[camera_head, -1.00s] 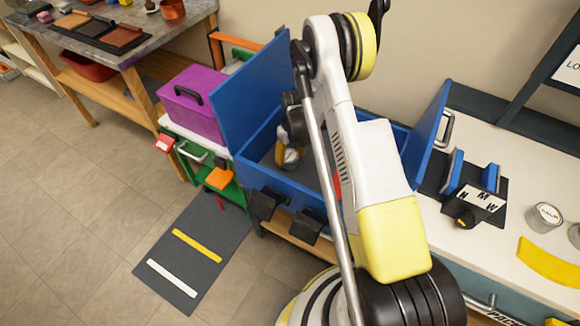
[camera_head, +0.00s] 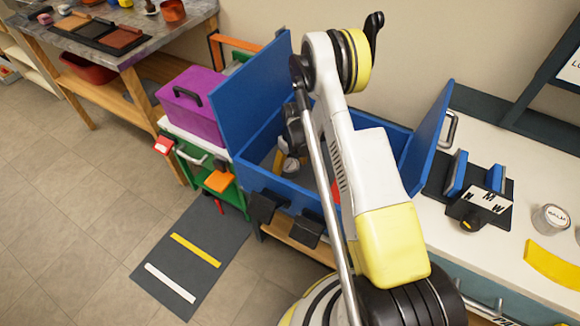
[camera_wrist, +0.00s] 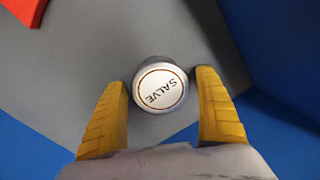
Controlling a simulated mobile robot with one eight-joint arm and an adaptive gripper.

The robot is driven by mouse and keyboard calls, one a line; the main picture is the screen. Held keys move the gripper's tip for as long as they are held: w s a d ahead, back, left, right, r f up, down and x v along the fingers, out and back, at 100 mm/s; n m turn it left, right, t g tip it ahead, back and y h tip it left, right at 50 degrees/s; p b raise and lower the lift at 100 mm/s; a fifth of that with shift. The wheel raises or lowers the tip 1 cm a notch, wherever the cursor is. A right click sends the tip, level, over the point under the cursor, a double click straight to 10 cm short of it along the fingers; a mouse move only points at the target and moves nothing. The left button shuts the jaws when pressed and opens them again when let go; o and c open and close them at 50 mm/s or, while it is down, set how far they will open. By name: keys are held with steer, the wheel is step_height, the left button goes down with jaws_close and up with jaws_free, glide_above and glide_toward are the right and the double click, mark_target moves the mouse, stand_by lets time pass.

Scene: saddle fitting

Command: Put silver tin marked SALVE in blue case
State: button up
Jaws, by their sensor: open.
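The silver tin marked SALVE (camera_wrist: 161,86) stands on the grey floor of the blue case, its white lettered lid facing my wrist camera. It also shows small in the head view (camera_head: 290,165). The blue case (camera_head: 272,192) is open, with its lid panels raised at left and right. My gripper (camera_wrist: 165,95) reaches down inside the case with its yellow fingers apart on either side of the tin. A gap shows between the tin and the right finger; the left finger is close to it. In the head view my arm hides part of the case interior.
A red item (camera_wrist: 24,10) lies in the case. A purple box (camera_head: 190,105) stands left of the case. On the white counter at right are a black stand with blue blocks (camera_head: 475,190), a tin marked BALM (camera_head: 550,219) and a yellow curved piece (camera_head: 552,265).

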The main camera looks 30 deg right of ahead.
steer(key=shift+r, duration=0.15)
step_height(320, 180, up, 12)
steer(key=p, duration=0.5)
step_height(320, 180, up, 12)
steer(key=t, duration=0.1)
glide_above(292, 164)
steer(key=a, duration=0.3)
steer(key=s+a+r+t, duration=0.1)
steer(key=s+a+r, duration=0.15)
steer(key=r, duration=0.35)
steer(key=s+a+r+t, duration=0.1)
steer(key=s+r, duration=0.3)
steer(key=r, duration=0.3)
steer(key=s+a+r+t, duration=0.2)
steer(key=s+a+r, duration=0.1)
steer(key=s, duration=0.5)
steer(key=s+a+r+m+t, duration=0.1)
steer(key=s+a+r+t, duration=0.1)
steer(key=s, duration=0.6)
step_height(292, 164, up, 2)
steer(key=shift+s+a+r+h, duration=0.15)
steer(key=shift+s+a+h, duration=0.25)
steer(key=shift+a, duration=0.1)
